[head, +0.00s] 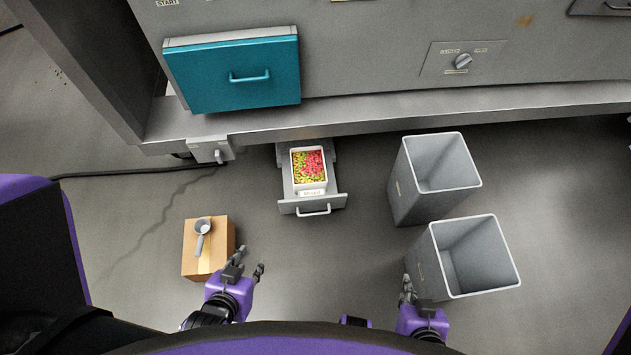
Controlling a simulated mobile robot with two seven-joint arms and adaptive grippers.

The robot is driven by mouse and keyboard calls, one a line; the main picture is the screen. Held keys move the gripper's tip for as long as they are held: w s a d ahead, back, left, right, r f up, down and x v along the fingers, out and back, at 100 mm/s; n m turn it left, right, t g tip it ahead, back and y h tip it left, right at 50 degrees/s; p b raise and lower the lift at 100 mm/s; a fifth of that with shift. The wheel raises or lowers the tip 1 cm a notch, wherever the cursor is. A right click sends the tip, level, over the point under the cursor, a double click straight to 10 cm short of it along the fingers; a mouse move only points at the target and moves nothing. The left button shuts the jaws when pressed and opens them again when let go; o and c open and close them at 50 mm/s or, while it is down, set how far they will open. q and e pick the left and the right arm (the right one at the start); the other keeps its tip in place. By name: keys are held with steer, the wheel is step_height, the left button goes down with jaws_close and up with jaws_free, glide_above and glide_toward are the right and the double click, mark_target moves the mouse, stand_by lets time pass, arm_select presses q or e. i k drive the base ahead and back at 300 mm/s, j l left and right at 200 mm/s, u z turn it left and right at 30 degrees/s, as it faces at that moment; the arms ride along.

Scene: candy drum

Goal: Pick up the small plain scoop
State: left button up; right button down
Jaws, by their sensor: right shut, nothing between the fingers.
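The small plain scoop (202,228) is grey with a round bowl and a short handle. It lies on top of a cardboard box (224,232) at the lower left, its handle pointing toward the bottom of the picture. My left gripper (250,262) is just right of and below the box, apart from the scoop. Its fingers are spread and nothing is between them. My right gripper (406,283) is low in the picture, beside the nearer grey bin, shut and empty.
Two open grey bins (394,190) (430,270) stand on the right. A pulled-out drawer (337,202) holds a white tub (295,152) of red, yellow and green candy. A machine with a teal drawer front (205,85) spans the back. A cable (110,174) runs along the floor.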

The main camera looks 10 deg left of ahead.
mark_target(202, 226)
steer(key=k+j, duration=0.45)
steer(key=u, duration=1.35)
